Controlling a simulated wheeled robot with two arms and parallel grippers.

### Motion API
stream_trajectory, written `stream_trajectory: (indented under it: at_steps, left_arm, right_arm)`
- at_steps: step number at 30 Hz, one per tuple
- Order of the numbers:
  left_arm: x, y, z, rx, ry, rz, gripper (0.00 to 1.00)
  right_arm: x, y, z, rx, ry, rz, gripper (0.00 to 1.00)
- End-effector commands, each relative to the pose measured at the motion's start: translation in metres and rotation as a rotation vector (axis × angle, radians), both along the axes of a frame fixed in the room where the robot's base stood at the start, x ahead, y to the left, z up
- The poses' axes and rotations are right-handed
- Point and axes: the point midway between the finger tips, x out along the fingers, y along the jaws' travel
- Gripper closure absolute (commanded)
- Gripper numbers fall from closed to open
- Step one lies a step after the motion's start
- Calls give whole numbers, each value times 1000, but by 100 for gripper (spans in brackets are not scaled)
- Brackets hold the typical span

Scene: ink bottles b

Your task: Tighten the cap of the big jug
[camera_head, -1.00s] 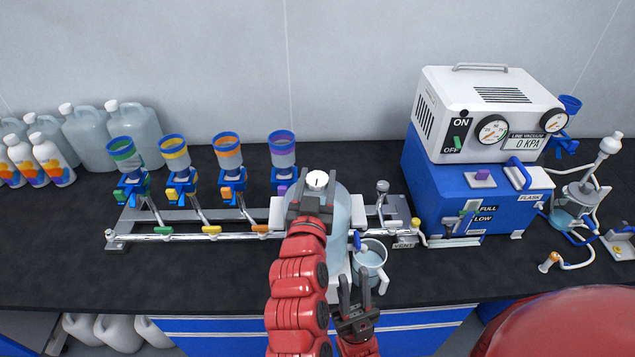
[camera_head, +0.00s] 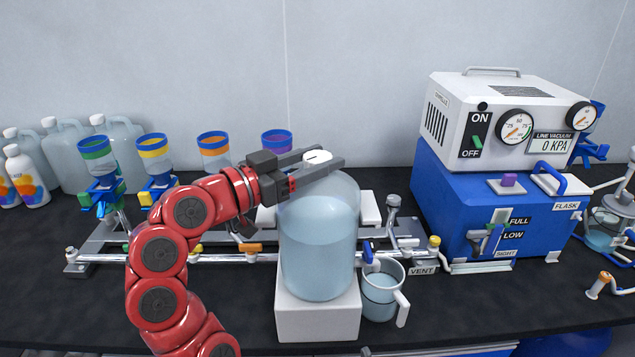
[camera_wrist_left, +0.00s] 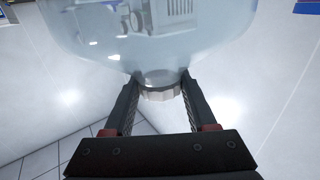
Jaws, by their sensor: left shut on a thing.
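The big jug (camera_head: 318,245) is a clear rounded bottle of pale blue liquid, upright on a white block (camera_head: 318,318) at the front of the bench. Its white cap (camera_head: 317,157) has a dark mark on top. My left gripper (camera_head: 318,166) comes in from the left at cap height, with its fingers on both sides of the cap and shut on it. In the left wrist view the ribbed cap (camera_wrist_left: 160,93) sits between the two fingers, below the jug's shoulder. My right gripper is not in view.
A small jug with a handle (camera_head: 380,293) and a blue tap (camera_head: 371,256) stand close right of the big jug. A metal manifold rail (camera_head: 110,257) with several coloured funnels runs behind. A blue and white vacuum unit (camera_head: 490,205) stands right.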

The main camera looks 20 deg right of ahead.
Motion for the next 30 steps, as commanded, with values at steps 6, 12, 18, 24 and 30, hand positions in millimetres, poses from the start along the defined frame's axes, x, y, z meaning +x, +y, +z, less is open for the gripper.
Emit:
stream_trajectory:
  at_steps: [6,12,18,24,30]
  left_arm:
    - [3,1,1,9,13,-189,98]
    - [3,1,3,8,13,-355,99]
    - [3,0,4,5,10,-485,99]
    - [1,-1,2,3,9,-577,99]
    - [1,-1,2,2,5,-624,99]
  right_arm:
    - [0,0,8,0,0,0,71]
    - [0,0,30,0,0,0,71]
    - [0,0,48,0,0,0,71]
    - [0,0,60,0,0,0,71]
    - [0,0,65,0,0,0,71]
